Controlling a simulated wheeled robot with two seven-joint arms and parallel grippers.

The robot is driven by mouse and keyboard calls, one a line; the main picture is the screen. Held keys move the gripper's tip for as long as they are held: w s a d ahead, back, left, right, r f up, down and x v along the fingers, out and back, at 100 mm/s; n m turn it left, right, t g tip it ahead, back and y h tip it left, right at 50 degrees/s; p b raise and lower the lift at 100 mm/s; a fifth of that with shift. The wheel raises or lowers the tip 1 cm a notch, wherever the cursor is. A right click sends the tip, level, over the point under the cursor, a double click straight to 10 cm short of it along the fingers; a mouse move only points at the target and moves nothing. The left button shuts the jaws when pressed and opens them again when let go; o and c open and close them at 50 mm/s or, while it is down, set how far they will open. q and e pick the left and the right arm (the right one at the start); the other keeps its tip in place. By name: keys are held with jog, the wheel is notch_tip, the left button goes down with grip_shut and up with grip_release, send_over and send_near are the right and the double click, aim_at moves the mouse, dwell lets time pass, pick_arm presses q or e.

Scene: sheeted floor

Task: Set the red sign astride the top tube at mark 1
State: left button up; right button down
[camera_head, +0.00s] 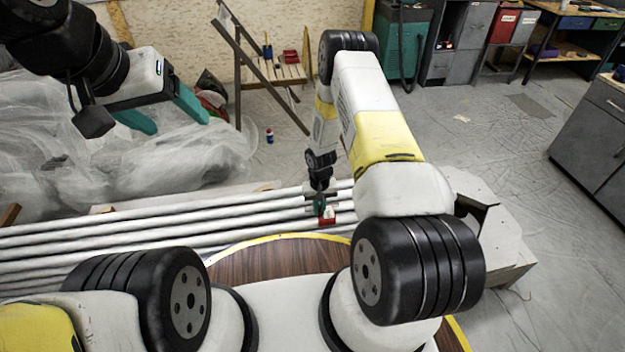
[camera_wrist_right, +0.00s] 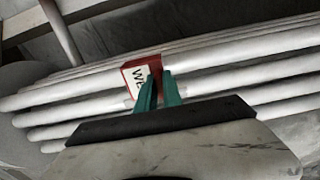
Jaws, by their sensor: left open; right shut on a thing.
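The red sign (camera_wrist_right: 130,72) has a white face with black letters and shows in the right wrist view at the tubes. It also shows small in the head view (camera_head: 327,220). My right gripper (camera_wrist_right: 158,78) is shut on the sign; its green fingers cover part of the face. The top tube (camera_wrist_right: 235,50) is among several parallel white tubes, which run across the head view (camera_head: 150,212). I cannot tell whether the sign touches a tube or sits astride one. Mark 1 cannot be made out. My left gripper (camera_head: 170,112) is open and empty, high at the upper left.
Crumpled translucent sheeting (camera_head: 180,160) lies behind the tubes at left. A pale box-like block (camera_head: 500,240) stands at the tubes' right end. A wooden easel-like stand (camera_head: 245,70) and a small bottle (camera_head: 269,136) are farther back. The sheeted floor (camera_head: 480,140) at right is mostly clear.

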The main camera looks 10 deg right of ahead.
jog(key=shift+f, duration=1.45)
jog(key=c, duration=1.4)
grip_release()
